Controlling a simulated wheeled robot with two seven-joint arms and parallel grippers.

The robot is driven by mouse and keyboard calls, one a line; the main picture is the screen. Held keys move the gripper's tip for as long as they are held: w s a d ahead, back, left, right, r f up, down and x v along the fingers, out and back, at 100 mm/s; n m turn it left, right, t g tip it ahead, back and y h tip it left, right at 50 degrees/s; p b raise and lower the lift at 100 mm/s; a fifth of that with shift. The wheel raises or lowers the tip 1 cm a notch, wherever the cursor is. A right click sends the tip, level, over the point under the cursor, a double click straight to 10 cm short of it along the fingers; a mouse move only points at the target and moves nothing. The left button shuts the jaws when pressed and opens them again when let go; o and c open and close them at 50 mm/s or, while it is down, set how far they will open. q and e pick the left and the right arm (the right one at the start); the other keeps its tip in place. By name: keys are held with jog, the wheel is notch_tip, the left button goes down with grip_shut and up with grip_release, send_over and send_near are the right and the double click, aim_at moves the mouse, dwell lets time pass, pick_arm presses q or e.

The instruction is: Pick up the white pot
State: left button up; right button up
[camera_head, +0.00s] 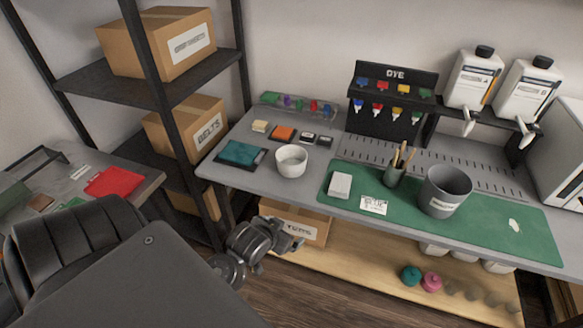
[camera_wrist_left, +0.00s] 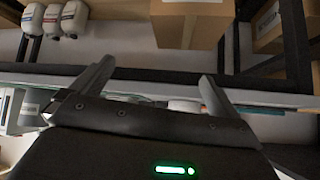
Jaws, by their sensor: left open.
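The white pot (camera_head: 291,161) is a small round open-topped pot standing upright on the grey workbench, left of the green mat. My left gripper (camera_head: 287,236) is in front of the bench, below and apart from the pot. In the left wrist view, which looks upside down, its two fingers (camera_wrist_left: 156,73) are spread with nothing between them. A pale piece that seems to be the pot (camera_wrist_left: 185,106) shows beyond the fingers, mostly hidden by the gripper body. My right gripper is not in view.
The bench's front edge (camera_head: 260,188) lies between my left gripper and the pot. A teal folded cloth or pouch (camera_head: 241,153) is left of the pot; small coloured blocks (camera_head: 283,133) lie behind it. A white block (camera_head: 340,186) and a grey bin (camera_head: 444,190) are to its right.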

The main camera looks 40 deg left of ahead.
aim_at(286, 168)
pick_arm(q)
jog(key=w+a+r+n+t+y, duration=0.1)
jog(key=w+a+r, duration=0.1)
jog(key=w+a, duration=0.1)
jog(key=w+a+r+n+t+y, duration=0.1)
jog(key=w+a+r+t, duration=0.1)
jog(key=w+a+r, duration=0.1)
jog(key=w+a+r+n+t+y, duration=0.1)
jog(key=w+a+r, duration=0.1)
jog(key=w+a, duration=0.1)
jog(key=shift+w+a+r, duration=0.35)
jog(key=shift+w+r, duration=0.05)
jog(key=shift+w, duration=0.25)
jog(key=shift+x, duration=2.85)
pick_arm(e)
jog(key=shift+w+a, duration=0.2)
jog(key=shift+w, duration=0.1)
pick_arm(q)
jog(key=x, duration=0.4)
jog(key=shift+w+a+f, duration=0.15)
jog(key=shift+f, duration=0.1)
jog(key=shift+w+a+f, duration=0.1)
jog(key=shift+w, duration=0.1)
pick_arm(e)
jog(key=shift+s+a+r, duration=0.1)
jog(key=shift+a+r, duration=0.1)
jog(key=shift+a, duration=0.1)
pick_arm(q)
jog(key=shift+c, duration=0.4)
jog(key=c, duration=0.8)
